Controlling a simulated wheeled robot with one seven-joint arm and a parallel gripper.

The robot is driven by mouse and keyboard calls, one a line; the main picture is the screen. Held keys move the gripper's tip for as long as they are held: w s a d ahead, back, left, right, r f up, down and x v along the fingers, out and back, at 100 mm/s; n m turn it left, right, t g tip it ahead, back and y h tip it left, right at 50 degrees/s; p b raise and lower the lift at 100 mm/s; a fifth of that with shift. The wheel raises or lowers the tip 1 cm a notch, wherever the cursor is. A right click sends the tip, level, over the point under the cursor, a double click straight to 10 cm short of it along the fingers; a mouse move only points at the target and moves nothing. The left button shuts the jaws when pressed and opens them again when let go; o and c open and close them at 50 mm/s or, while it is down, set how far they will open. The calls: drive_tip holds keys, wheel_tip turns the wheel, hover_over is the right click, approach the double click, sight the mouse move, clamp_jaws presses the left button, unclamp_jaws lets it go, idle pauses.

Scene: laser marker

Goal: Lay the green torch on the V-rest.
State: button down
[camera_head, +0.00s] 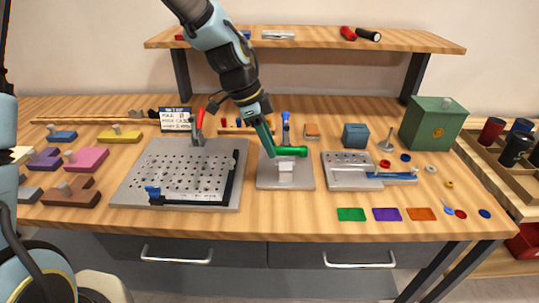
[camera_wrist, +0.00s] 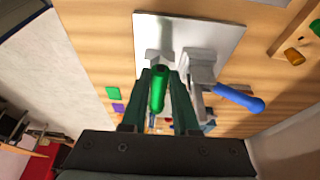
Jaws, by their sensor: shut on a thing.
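The green torch (camera_head: 291,151) lies roughly level between the fingers of my gripper (camera_head: 271,150). In the wrist view, the torch (camera_wrist: 158,90) is between the two dark green fingers of my gripper (camera_wrist: 160,78), which is shut on it. The pale V-rest (camera_head: 285,172) stands on a grey plate (camera_head: 302,182), just below the torch. In the wrist view, the V-rest (camera_wrist: 158,55) is partly hidden behind the torch and fingers. I cannot tell whether the torch touches it.
A clamp with a blue handle (camera_head: 286,122) stands right behind the rest; its handle also shows in the wrist view (camera_wrist: 238,97). A perforated plate (camera_head: 180,172) is at left, a grey fixture (camera_head: 345,172) at right. Red and black torches (camera_head: 348,33) lie on the shelf.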

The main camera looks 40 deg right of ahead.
drive_tip(key=shift+f+p, duration=0.5)
drive_tip(key=shift+f, duration=1.75)
drive_tip(key=shift+f, duration=0.2)
drive_tip(key=c, duration=0.7)
unclamp_jaws()
drive_tip(key=shift+r, duration=0.15)
drive_tip(key=b+v, duration=0.2)
drive_tip(key=v, duration=1)
drive_tip(key=shift+s+r, duration=0.1)
drive_tip(key=shift+r, duration=0.05)
